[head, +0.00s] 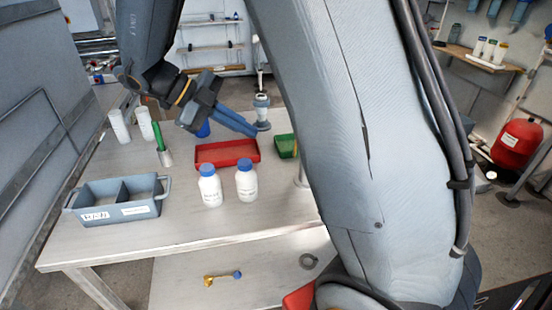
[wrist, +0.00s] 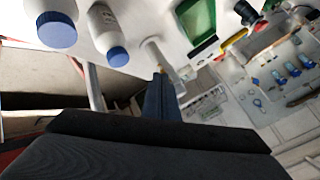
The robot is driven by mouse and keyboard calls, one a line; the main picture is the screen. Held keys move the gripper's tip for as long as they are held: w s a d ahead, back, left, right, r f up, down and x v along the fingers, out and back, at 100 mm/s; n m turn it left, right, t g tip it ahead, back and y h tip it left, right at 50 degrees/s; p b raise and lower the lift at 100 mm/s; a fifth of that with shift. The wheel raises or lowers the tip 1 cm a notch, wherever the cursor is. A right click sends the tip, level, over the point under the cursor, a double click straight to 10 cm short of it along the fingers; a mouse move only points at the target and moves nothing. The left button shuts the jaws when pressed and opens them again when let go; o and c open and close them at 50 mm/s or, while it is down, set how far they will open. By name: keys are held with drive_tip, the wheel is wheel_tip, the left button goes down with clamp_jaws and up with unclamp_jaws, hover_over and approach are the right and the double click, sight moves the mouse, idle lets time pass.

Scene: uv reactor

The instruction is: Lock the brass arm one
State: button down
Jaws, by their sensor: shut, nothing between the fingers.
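A small brass arm with a blue end (head: 222,278) lies low in the head view, on the pale surface below the table's front edge. My gripper (head: 252,131) is shut and empty above the far part of the table, well away from that arm. Its blue fingers point right, near a grey-and-white upright fitting (head: 262,108); I cannot tell whether they touch it. In the wrist view my gripper (wrist: 160,80) shows its fingers together, with a small brass-coloured bit near their tips and a pale post (wrist: 152,52) beyond. Whether the brass part has a lock cannot be made out.
Two white bottles with blue caps (head: 210,190) stand on the table before a red tray (head: 240,152). A grey divided bin (head: 125,212) is at left, a green tray (head: 285,146) at right. A dark ring (head: 308,261) lies low. My arm hides the table's right side.

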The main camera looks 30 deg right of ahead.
sight(295, 150)
drive_tip(key=s+d+f+m+b, duration=0.3)
drive_tip(key=d+f+m+b, duration=0.1)
drive_tip(key=d+m, duration=0.3)
drive_tip(key=shift+s+d+f+m+y, duration=0.3)
drive_tip(key=shift+d+f+m+y, duration=0.1)
drive_tip(key=shift+f+m, duration=0.55)
drive_tip(key=shift+d, duration=0.1)
